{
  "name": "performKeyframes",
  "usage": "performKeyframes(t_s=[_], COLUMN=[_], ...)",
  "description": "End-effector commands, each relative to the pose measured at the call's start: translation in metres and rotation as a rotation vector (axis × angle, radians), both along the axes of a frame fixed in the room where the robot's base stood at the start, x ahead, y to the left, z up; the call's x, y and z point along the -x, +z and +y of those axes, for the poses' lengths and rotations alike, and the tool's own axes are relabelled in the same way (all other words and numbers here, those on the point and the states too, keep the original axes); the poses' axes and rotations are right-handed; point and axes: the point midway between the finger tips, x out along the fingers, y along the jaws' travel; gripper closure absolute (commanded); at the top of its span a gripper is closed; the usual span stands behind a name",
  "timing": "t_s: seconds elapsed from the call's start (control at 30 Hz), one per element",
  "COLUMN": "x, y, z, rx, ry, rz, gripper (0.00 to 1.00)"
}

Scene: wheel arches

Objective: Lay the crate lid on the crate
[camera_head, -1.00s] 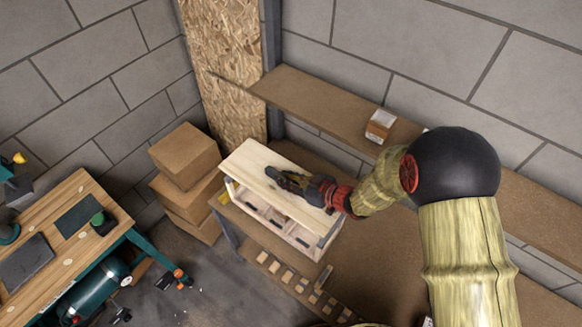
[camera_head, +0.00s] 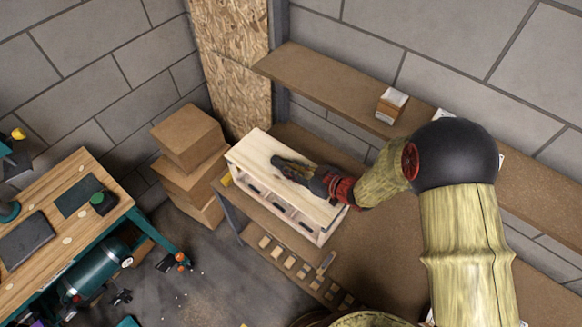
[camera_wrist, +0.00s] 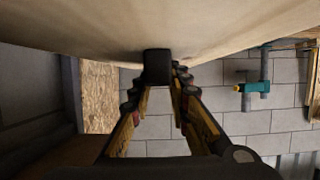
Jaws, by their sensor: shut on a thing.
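The crate lid (camera_head: 258,150) is a pale wooden board held over the crate. The pale crate (camera_head: 297,230) stands on the lower brown shelf, and a strip of it with dark openings shows along the lid's near edge. The lid hides most of the crate's top. I cannot tell whether lid and crate touch. My gripper (camera_head: 284,165) is above the lid, shut on its handle. In the wrist view, the black handle (camera_wrist: 157,67) sits between my fingertips (camera_wrist: 159,80), with the lid's pale surface (camera_wrist: 235,25) filling the top.
An upper shelf (camera_head: 335,85) with a small box (camera_head: 391,105) runs along the block wall behind. Stacked cardboard boxes (camera_head: 188,140) stand left of the crate. A workbench (camera_head: 60,235) is at the left.

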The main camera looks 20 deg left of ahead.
Motion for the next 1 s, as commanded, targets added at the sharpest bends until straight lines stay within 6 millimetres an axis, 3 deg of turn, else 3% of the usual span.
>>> performKeyframes(t_s=[1.0], x=[-0.001], y=[-0.009], z=[0.001], rx=[-0.002], ry=[0.0], rz=[-0.003], gripper=[1.0])
